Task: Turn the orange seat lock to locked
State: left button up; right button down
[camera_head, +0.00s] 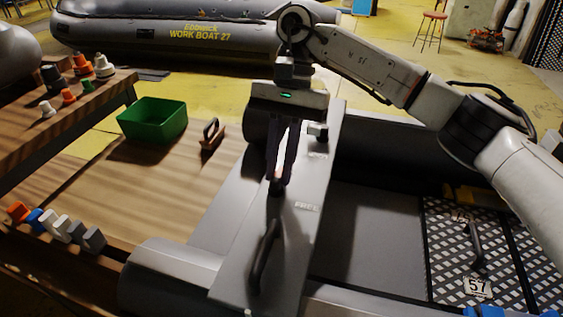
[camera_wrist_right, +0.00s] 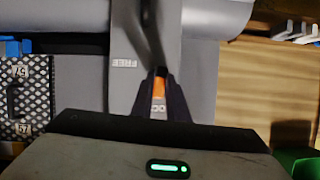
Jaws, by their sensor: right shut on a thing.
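The orange seat lock (camera_wrist_right: 158,88) shows as a small orange piece between the fingertips in the right wrist view. It sits on the grey bench seat (camera_head: 240,235) of the boat, beside a label that seems to read FREE (camera_head: 307,207). My right gripper (camera_head: 278,186) points down over the seat and is shut on the lock; it also shows in the right wrist view (camera_wrist_right: 160,90). In the head view the fingers hide most of the lock. Its exact turn angle cannot be told. My left gripper is not in view.
A dark handle (camera_head: 263,256) stands on the seat near the lock. A green bin (camera_head: 153,124) and a small brown-based tool (camera_head: 212,135) sit on the wooden table at left. Several coloured caps (camera_head: 82,64) stand on a raised shelf. A checkered floor panel (camera_head: 460,250) lies at right.

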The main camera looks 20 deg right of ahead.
jog(key=shift+r+n, duration=0.1)
jog(key=shift+n, duration=0.4)
jog(key=c, duration=1.7)
grip_release()
jog(key=p+v, duration=0.1)
jog(key=v, duration=0.4)
jog(key=p+v, duration=0.2)
jog(key=v, duration=0.3)
jog(key=shift+w+a+r, duration=0.15)
jog(key=shift+a, duration=0.05)
